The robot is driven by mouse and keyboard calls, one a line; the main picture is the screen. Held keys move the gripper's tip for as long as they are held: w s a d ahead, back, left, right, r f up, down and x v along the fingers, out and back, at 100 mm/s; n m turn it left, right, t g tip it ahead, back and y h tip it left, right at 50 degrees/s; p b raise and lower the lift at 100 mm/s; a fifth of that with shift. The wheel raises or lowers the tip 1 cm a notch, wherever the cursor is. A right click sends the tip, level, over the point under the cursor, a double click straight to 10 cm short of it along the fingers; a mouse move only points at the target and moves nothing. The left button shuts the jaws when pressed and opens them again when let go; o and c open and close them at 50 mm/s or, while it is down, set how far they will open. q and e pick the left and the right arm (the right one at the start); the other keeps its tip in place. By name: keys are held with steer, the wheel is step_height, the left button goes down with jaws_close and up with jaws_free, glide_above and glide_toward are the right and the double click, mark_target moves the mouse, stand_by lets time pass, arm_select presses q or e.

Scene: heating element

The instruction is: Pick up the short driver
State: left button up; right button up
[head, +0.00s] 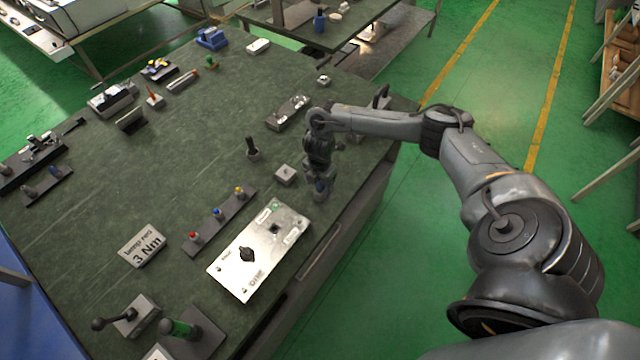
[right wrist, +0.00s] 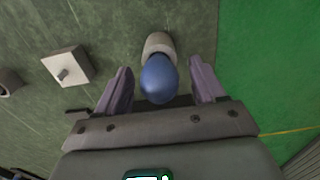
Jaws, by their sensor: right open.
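A short driver with a rounded blue handle (right wrist: 159,80) stands in a round grey holder (right wrist: 158,44) in the right wrist view. In the head view its blue handle (head: 320,187) shows below my right gripper (head: 319,178), near the right edge of the table. My right gripper (right wrist: 160,68) is open, with one finger on each side of the blue handle. Gaps show between the handle and both fingers. My left gripper is in neither view.
A small block with a stud (head: 285,174) and a black-handled tool in a round base (head: 252,148) stand left of my right gripper. A silver panel (head: 232,272) lies nearer, beside a strip with coloured knobs (head: 218,222). The table edge is close on the right.

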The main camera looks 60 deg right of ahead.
steer(key=shift+f, duration=0.45)
steer(key=c, duration=1.1)
steer(key=shift+r, duration=0.1)
steer(key=shift+c, duration=0.2)
